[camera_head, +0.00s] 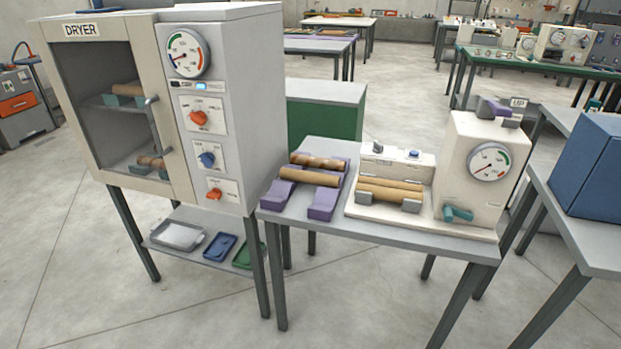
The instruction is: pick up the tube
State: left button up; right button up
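A plain brown tube (309,177) lies across a purple rack (323,204) on the grey table, near its left end. Just behind it, a second brown tube (319,161) with a spiral look lies on the same rack. To the right, the cream winder (462,172) has a dial, a teal handle and two tan parallel cylinders (391,190) in its low bed. I cannot tell whether those cylinders are tubes or rollers. Neither of my grippers shows in the head view.
The dryer (240,100) stands left of the table, with brown cylinders behind its door (172,110). A shelf below it holds trays (218,246). A green cabinet (330,115) stands behind the table. A blue box (590,165) sits on another table at right. Floor in front is clear.

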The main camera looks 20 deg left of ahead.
aim_at(296, 176)
jog(key=k, duration=0.65)
jog(key=z, duration=0.6)
jog(key=i, duration=1.45)
jog(key=u, duration=0.5)
